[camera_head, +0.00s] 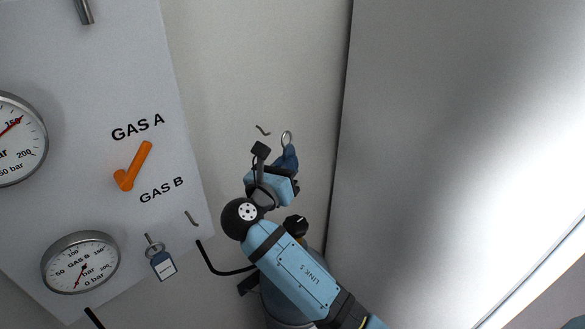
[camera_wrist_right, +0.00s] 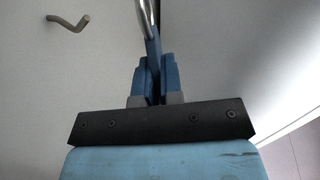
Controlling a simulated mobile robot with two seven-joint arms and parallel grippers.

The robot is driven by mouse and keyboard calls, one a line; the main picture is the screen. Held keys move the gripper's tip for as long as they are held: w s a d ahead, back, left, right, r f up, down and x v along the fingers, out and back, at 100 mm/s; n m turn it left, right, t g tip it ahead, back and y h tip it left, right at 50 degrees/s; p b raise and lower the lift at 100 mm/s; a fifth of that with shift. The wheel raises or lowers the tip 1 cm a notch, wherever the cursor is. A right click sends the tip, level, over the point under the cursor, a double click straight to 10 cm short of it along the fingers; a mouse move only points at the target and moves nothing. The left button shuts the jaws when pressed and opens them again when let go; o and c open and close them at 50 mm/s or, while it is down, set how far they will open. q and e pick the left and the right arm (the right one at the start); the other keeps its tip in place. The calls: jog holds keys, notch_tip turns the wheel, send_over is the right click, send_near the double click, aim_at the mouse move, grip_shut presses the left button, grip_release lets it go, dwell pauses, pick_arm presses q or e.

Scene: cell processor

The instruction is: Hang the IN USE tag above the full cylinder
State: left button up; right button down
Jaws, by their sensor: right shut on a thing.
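My right gripper (camera_head: 285,164) is shut on a blue tag (camera_head: 290,151), with its metal ring (camera_head: 287,138) standing up above the fingers. In the right wrist view the tag (camera_wrist_right: 153,48) is seen edge-on between the fingers (camera_wrist_right: 153,78), so its lettering is hidden. A small wall hook (camera_head: 263,130) is just left of the ring, apart from it. The hook (camera_wrist_right: 68,24) also shows at upper left in the wrist view. A gas cylinder (camera_head: 268,300) stands below, mostly hidden behind my right arm. My left gripper is out of view.
A panel carries two gauges (camera_head: 80,262) (camera_head: 22,138) and an orange valve lever (camera_head: 132,167). A black hose (camera_head: 218,266) runs beside my arm. A large grey surface (camera_head: 430,170) rises at right.

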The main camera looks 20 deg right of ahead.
jog(key=w+a+f+b, duration=0.2)
jog(key=w+b, duration=0.2)
jog(key=w, duration=0.2)
jog(key=shift+w+a+f, duration=0.2)
jog(key=shift+w+f, duration=0.15)
jog(key=shift+w, duration=0.05)
dwell(0.5)
jog(key=shift+f+p, duration=0.3)
jog(key=shift+p, duration=0.1)
dwell(0.3)
jog(key=c, duration=0.7)
grip_release()
